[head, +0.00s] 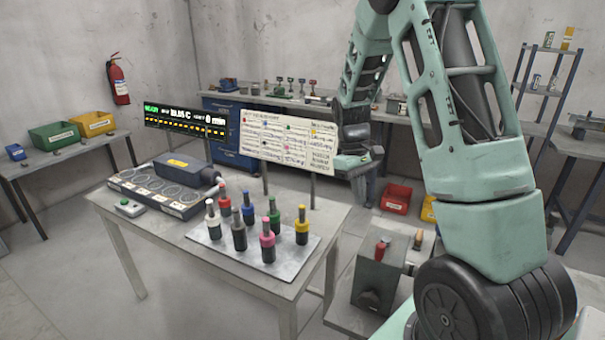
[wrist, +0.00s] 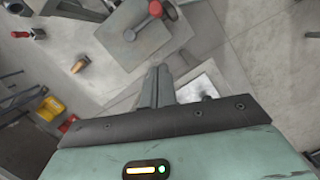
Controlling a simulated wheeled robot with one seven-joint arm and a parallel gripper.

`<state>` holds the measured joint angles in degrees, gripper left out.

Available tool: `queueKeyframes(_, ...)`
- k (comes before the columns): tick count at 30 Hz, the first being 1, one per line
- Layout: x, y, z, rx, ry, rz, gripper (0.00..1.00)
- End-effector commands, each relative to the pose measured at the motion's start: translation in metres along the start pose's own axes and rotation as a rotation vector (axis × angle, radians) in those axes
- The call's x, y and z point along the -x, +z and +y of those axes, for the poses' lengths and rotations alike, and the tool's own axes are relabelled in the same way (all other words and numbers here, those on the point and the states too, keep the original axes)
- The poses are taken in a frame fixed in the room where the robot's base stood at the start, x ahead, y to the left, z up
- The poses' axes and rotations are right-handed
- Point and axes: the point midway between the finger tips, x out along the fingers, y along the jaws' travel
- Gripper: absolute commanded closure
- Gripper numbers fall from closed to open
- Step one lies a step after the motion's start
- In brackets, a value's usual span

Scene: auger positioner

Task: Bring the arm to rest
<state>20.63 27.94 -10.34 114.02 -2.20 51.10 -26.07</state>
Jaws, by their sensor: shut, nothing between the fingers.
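My mint-green arm rises on the right of the head view and bends over and down. Its end, my gripper (head: 352,165), hangs in the air right of the printed board and beyond the near table's right edge, partly hidden by its own links. In the wrist view my gripper (wrist: 160,72) has its two grey fingers together with nothing between them. It touches nothing that I can see.
The near table (head: 245,283) bears a plate (head: 225,244) with several colour-capped bottles, a black device (head: 155,192) and a display (head: 185,120). A printed board (head: 275,138) stands behind. A grey box with a red knob (head: 381,250) sits low, close to my arm.

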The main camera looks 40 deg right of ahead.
Motion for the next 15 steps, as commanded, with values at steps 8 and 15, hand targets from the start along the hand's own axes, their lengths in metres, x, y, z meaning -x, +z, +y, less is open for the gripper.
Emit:
queueKeyframes(8,0.001,-0.002,-0.008,0.012,0.000,0.006,1.00)
queueKeyframes(15,0.012,-0.009,-0.137,0.185,-0.005,0.089,1.00)
